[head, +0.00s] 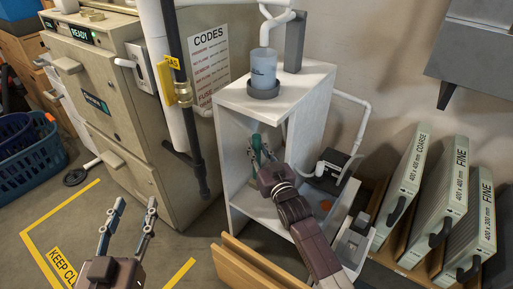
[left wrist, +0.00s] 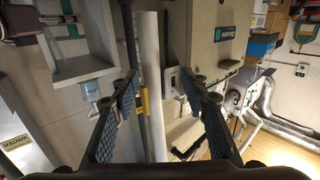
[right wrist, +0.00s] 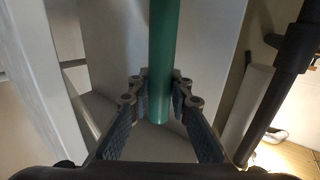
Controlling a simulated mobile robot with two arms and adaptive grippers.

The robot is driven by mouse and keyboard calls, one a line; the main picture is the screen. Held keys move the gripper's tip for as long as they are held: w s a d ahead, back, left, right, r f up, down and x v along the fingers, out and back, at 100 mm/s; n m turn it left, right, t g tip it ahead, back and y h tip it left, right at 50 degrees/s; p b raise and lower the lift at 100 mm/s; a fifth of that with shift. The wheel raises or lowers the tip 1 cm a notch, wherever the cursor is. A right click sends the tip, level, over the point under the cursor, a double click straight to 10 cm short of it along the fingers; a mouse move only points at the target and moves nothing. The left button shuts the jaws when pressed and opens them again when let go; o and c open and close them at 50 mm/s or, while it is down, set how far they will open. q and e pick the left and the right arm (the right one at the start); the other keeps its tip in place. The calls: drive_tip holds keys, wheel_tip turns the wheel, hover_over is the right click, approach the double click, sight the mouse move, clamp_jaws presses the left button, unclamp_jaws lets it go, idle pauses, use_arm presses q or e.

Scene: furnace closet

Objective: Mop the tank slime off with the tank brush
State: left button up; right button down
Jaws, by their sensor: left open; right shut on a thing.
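The tank brush shows as a green handle (head: 256,150) inside the open front of a white cabinet. In the right wrist view the green handle (right wrist: 161,60) runs upright between the fingers. My right gripper (head: 262,160) is shut on this handle. The brush's bristles cannot be made out. My left gripper (head: 136,208) is open and empty over the floor, in front of the furnace. An open white box-like container (head: 352,245), possibly the tank, stands low at the right, partly behind my right arm. I cannot make out any slime.
Filters (head: 414,185) stand at right. The furnace (head: 110,95) and blue basket (head: 38,155) are left.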

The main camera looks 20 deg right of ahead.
use_arm(q)
drive_tip(key=s+a+f+g+y+p, duration=0.1)
drive_tip(key=s+a+f+g+p, duration=0.1)
drive_tip(key=s+f+g, duration=0.3)
drive_tip(key=s+a+f+g+y+p, duration=0.2)
drive_tip(key=s+a+f+g, duration=0.2)
drive_tip(key=f, duration=0.8)
drive_tip(key=shift+s+f+n+g, duration=0.35)
drive_tip(key=shift+s+g, duration=0.75)
drive_tip(key=shift+s, duration=1.25)
